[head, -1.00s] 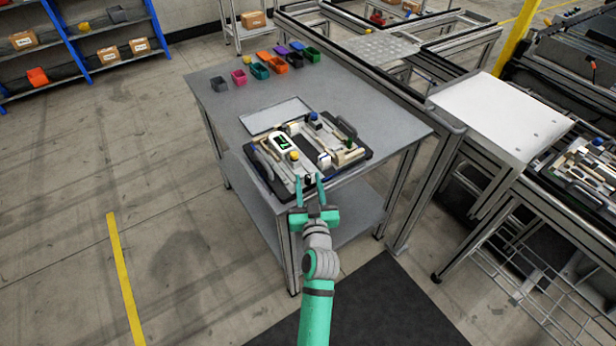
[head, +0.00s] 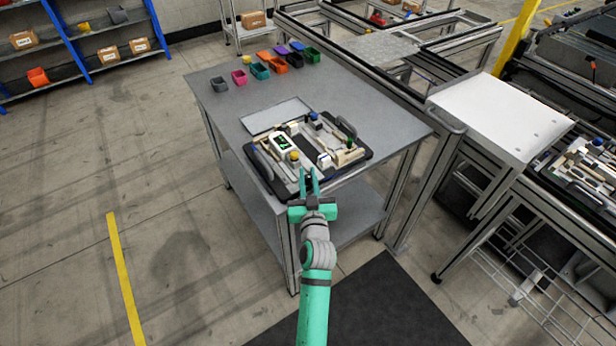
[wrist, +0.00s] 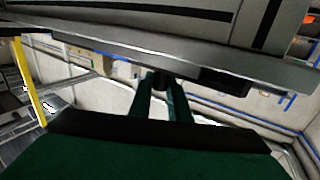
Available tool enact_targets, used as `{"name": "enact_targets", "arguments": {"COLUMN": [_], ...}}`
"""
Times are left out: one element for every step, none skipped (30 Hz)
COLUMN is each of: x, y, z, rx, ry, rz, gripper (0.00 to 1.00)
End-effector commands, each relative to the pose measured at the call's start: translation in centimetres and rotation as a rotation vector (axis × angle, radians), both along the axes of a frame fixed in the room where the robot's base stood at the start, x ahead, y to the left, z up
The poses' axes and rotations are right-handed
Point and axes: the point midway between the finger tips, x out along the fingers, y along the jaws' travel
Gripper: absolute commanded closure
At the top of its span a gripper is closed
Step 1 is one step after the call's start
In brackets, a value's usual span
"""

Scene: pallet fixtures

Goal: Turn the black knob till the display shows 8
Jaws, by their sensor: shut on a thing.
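My gripper (head: 308,172) reaches the near edge of the pallet fixture (head: 357,162) on the grey table. In the wrist view its two green fingers (wrist: 161,84) are shut on the black knob (wrist: 161,76), a small dark round piece between the tips. In the head view the fingers mostly hide the knob. The display (head: 282,143) is a white housing with a black screen and green marks on top of the fixture. Its digit is too small and tilted to read for certain.
Blue-topped (head: 314,117) and yellow-topped (head: 294,155) parts stand on the fixture. A flat grey panel (head: 275,115) lies behind it. Several coloured bins (head: 260,70) stand at the table's far end. A white-topped cart (head: 500,115) stands to the right. The table's left part is clear.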

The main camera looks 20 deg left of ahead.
Motion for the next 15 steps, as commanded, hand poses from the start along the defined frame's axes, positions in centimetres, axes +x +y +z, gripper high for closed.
{"name": "enact_targets", "arguments": {"x": [-0.01, 0.00, 0.01, 0.01, 0.02, 0.03, 0.04, 0.05, 0.06, 0.05, 0.05, 0.05, 0.04, 0.03, 0.03], "y": [0.02, 0.02, 0.04, 0.04, 0.03, 0.01, -0.02, -0.03, -0.06, -0.06, -0.06, -0.06, -0.04, -0.02, -0.02], "z": [-0.19, -0.24, -0.31, -0.36, -0.39, -0.43, -0.45, -0.48, -0.49, -0.52, -0.53, -0.57, -0.58, -0.60, -0.63], "rx": [-0.003, -0.004, -0.005, -0.005, -0.007, -0.006, -0.007, -0.007, -0.008, -0.007, -0.007, -0.007, -0.008, -0.008, -0.009], "ry": [0.004, 0.006, 0.008, 0.010, 0.010, 0.011, 0.011, 0.012, 0.012, 0.013, 0.013, 0.013, 0.014, 0.014, 0.014], "rz": [-0.007, -0.014, -0.023, -0.030, -0.037, -0.047, -0.054, -0.062, -0.071, -0.078, -0.085, -0.093, -0.100, -0.106, -0.114], "gripper": [1.00, 1.00, 1.00, 1.00, 1.00, 1.00, 1.00, 1.00, 1.00, 1.00, 1.00, 1.00, 1.00, 1.00, 1.00]}}
